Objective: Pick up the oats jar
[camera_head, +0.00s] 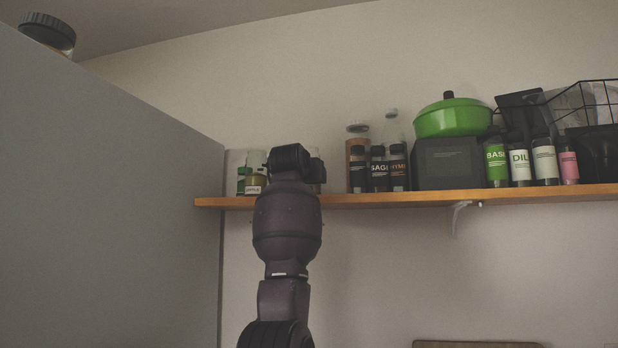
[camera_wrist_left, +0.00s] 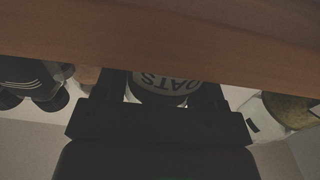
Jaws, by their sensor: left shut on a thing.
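The oats jar (camera_wrist_left: 166,86) shows in the left wrist view with its pale "OATS" label upside down, between the two fingers of my left gripper (camera_wrist_left: 158,92). The gripper is shut on it. Most of the jar is hidden by the fingers and the shelf plank. In the head view my left gripper (camera_head: 290,160) is at the left part of the shelf, seen from behind, and covers most of what it holds. Whether the jar touches the shelf cannot be told. My right gripper is in neither view.
The wooden shelf (camera_head: 400,199) carries small jars (camera_head: 256,184) left of my gripper and dark spice jars (camera_head: 378,172) to its right. Farther right are a green pot (camera_head: 452,118), more spice jars and a wire basket (camera_head: 588,100). A tall grey panel (camera_head: 100,190) stands at left.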

